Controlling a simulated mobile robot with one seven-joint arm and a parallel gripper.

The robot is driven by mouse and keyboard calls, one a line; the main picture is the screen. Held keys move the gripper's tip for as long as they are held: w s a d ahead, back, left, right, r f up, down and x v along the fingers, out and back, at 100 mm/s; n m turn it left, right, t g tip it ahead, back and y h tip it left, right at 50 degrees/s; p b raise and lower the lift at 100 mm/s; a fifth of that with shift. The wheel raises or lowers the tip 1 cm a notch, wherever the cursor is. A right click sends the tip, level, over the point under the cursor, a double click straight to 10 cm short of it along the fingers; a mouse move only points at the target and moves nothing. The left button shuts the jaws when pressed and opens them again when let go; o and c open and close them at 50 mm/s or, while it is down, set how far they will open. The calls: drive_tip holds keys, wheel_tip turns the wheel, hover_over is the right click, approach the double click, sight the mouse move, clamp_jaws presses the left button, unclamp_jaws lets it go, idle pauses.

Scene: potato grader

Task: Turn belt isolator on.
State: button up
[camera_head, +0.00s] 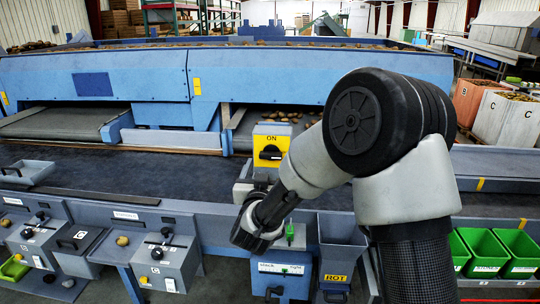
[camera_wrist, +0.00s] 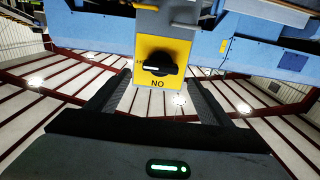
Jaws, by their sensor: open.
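The belt isolator (camera_head: 272,136) is a yellow plate with a black rotary handle (camera_head: 270,153) and the word ON above it, on a grey box at the belt's near edge. In the wrist view the yellow plate (camera_wrist: 164,50) appears upside down. Its black handle (camera_wrist: 160,65) lies across the plate, with a white line pointing to picture left, not at ON. My gripper (camera_wrist: 160,80) is open, its two dark fingers apart on either side of the plate in the picture. It holds nothing. I cannot see it touching the handle.
The dark belt (camera_head: 140,178) runs across behind the near rail. Grey lever boxes (camera_head: 165,262) stand at left. A grey bin marked ROT (camera_head: 338,240) and a blue box with a green switch (camera_head: 283,268) are below the isolator. Green bins (camera_head: 515,252) stand at right.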

sight(270, 156)
drive_tip(key=w, duration=0.5)
drive_tip(key=shift+w+d+p, duration=0.1)
drive_tip(key=shift+w+p, duration=0.25)
drive_tip(key=shift+p, duration=0.05)
drive_tip(key=c, duration=1)
drive_tip(key=shift+c, duration=0.2)
